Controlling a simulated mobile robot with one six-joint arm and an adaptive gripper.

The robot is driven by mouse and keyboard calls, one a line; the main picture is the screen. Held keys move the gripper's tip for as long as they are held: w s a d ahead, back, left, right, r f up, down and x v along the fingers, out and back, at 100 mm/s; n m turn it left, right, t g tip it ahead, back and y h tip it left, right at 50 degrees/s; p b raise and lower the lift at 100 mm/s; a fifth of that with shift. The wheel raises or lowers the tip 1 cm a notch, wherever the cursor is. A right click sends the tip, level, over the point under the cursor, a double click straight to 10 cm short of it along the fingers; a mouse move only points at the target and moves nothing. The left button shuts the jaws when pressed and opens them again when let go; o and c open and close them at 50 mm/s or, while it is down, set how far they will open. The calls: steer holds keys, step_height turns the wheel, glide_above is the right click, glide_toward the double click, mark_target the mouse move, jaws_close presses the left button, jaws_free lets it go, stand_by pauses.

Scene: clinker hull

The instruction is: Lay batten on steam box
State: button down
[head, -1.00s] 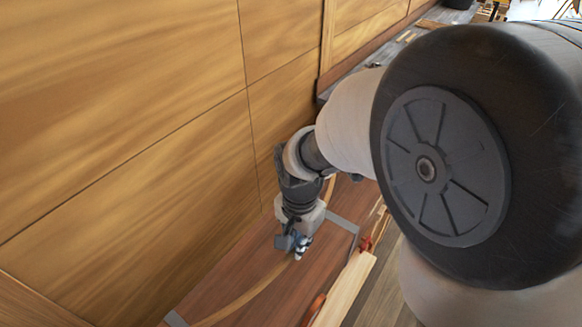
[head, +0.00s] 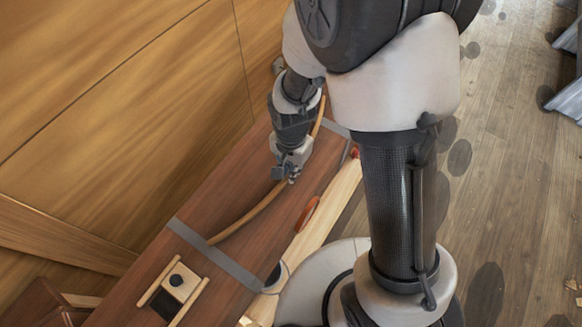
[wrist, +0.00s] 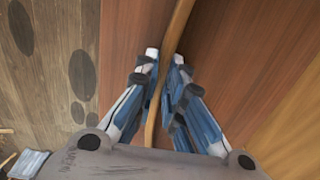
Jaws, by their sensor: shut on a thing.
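The batten (head: 247,219) is a thin, curved strip of light brown wood. It runs lengthwise over the steam box (head: 225,200), a long reddish-brown wooden box with grey metal straps. My gripper (head: 287,176) is over the box, shut on the batten partway along its length. In the wrist view the batten (wrist: 180,25) passes between the fingers of my gripper (wrist: 165,75), above the reddish-brown top (wrist: 220,50). I cannot tell whether the batten touches the box top along its length.
A wood-panelled wall (head: 110,100) stands close on the left. A small wooden fitting with a dark knob (head: 176,281) sits at the near end of the box. A pale plank (head: 325,205) lies along the right side, with an orange-red item (head: 307,213) beside it. Planked floor (head: 510,150) is open at right.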

steer(key=shift+f, duration=0.1)
steer(key=c, duration=2.1)
jaws_free()
steer(key=shift+c, duration=0.2)
steer(key=o, duration=0.5)
steer(key=shift+c, duration=0.2)
step_height(320, 180, up, 17)
steer(key=s+d+n+t+p, duration=0.1)
steer(key=d, duration=0.2)
steer(key=s+d+r+n+t, duration=0.3)
steer(key=s+d+r+n, duration=0.3)
steer(key=s+r, duration=0.5)
steer(key=shift+s+d+n+t, duration=0.3)
steer(key=shift+s+d, duration=0.45)
steer(key=shift+d, duration=0.2)
